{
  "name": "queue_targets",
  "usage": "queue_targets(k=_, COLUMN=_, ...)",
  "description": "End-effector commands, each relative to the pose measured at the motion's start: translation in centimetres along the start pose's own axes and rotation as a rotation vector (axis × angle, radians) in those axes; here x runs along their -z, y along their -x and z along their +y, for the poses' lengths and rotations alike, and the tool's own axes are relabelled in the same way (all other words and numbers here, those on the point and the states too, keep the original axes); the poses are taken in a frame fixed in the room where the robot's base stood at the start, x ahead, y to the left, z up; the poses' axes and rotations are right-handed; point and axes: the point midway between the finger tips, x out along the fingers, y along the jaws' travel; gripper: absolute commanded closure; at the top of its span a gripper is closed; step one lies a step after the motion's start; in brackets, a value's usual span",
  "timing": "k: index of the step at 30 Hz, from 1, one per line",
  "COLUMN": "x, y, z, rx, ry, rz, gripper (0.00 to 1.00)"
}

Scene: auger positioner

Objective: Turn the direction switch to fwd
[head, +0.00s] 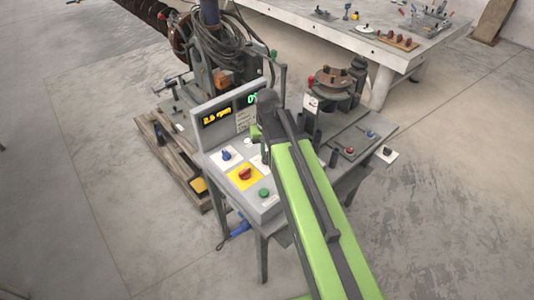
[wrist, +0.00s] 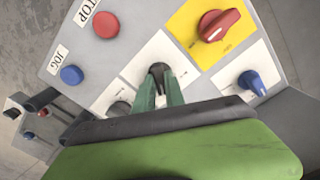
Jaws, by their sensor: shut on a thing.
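A black switch knob (wrist: 157,68) stands on a white label plate in the middle of the grey control panel in the wrist view. Its plate's lettering is too small to read, so I cannot confirm from it that this is the direction switch or which way it points. My gripper (wrist: 160,83), with green fingers, is shut on this knob from below in the picture. The fingers hide part of the knob.
Near the gripper are a red switch (wrist: 214,27) on a yellow plate, a blue knob (wrist: 251,80), a second dark knob (wrist: 119,108), a blue JOG button (wrist: 71,74) and a red button (wrist: 105,25). An amber rpm display (head: 216,116) stands behind the panel.

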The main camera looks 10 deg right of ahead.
Motion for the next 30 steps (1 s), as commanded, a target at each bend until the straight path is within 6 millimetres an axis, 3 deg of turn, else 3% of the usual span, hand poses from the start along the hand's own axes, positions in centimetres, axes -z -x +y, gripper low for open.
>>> queue_targets(k=12, x=-0.01, y=-0.04, z=-0.02, rx=0.000, ry=-0.214, rz=0.000, gripper=1.00)
queue_targets(k=30, x=-0.03, y=-0.04, z=-0.03, rx=0.001, ry=-0.255, rz=-0.001, gripper=1.00)
